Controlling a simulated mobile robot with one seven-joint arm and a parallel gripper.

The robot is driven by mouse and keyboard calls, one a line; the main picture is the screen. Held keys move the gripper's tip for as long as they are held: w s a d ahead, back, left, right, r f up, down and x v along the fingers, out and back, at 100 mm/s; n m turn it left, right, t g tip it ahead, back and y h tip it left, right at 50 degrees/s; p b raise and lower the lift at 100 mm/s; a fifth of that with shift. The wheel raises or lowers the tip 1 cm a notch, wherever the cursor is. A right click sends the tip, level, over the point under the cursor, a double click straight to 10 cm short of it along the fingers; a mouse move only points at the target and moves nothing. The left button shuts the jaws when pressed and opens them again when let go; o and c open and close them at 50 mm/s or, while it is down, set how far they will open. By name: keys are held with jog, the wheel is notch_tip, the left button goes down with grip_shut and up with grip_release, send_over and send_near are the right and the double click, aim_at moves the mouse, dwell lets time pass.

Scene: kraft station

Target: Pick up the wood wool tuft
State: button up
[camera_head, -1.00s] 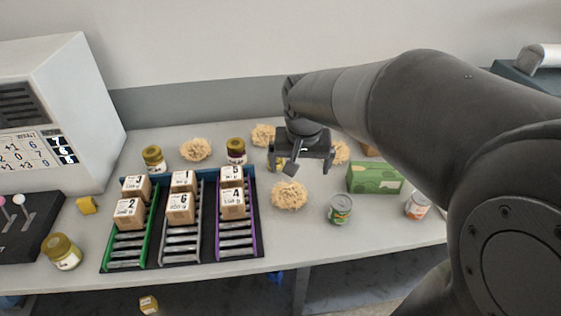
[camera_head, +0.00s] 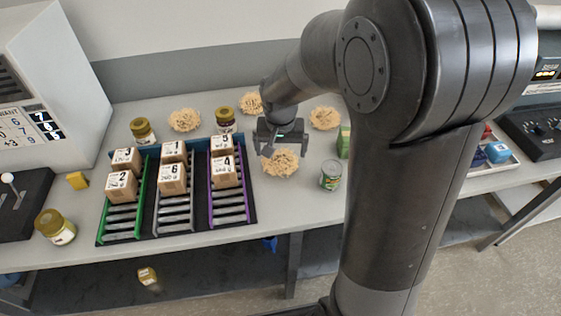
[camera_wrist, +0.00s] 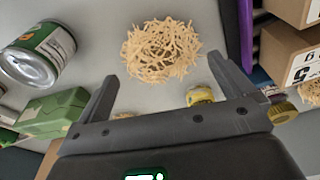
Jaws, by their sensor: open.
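Several pale wood wool tufts lie on the grey table. The nearest tuft (camera_head: 280,163) is right of the rack, just in front of my gripper (camera_head: 283,146). Others are a left tuft (camera_head: 185,120), a back tuft (camera_head: 251,103) partly beside my arm, and a right tuft (camera_head: 324,118). In the wrist view, one tuft (camera_wrist: 160,48) lies ahead, between the lines of the two open fingers of my gripper (camera_wrist: 163,68). The gripper is empty; I cannot tell its exact height above the tuft.
A rack (camera_head: 256,213) with numbered boxes stands left of the nearest tuft. A green-labelled can (camera_head: 331,175) stands to its right. A green box (camera_head: 343,142) is partly hidden by my arm. Jars (camera_head: 225,120) stand behind the rack.

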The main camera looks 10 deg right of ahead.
jog(key=shift+w+f, duration=0.2)
jog(key=shift+f, duration=1.15)
jog(key=shift+c, duration=0.4)
jog(key=c, duration=1)
